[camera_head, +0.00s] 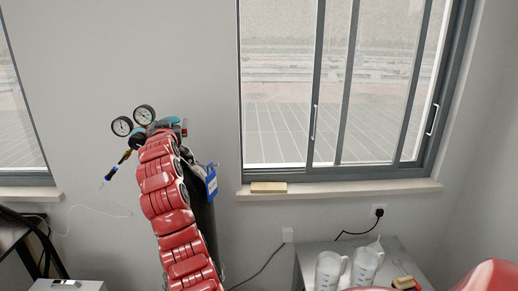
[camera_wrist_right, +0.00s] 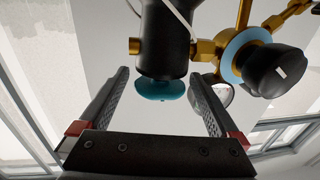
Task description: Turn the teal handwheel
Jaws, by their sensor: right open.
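The teal handwheel (camera_wrist_right: 162,90) shows in the right wrist view as a rounded disc at the end of a black cylindrical body (camera_wrist_right: 163,40). My right gripper (camera_wrist_right: 160,77) is open, with one finger on each side of the handwheel in the picture. Visible gaps separate both fingers from it; whether it lies at fingertip depth I cannot tell. In the head view a red arm reaches up to the gauge assembly, and my gripper there is mostly hidden behind it. Teal parts (camera_head: 166,122) show near the arm's end. My left gripper is not in view.
Two round gauges (camera_head: 134,120) stand beside the arm's end. Brass fittings (camera_wrist_right: 207,48) and a black knob with a blue ring (camera_wrist_right: 275,68) sit close to the right finger. A dark cylinder (camera_head: 205,230) stands behind the arm. A table with jugs (camera_head: 330,268) is at lower right.

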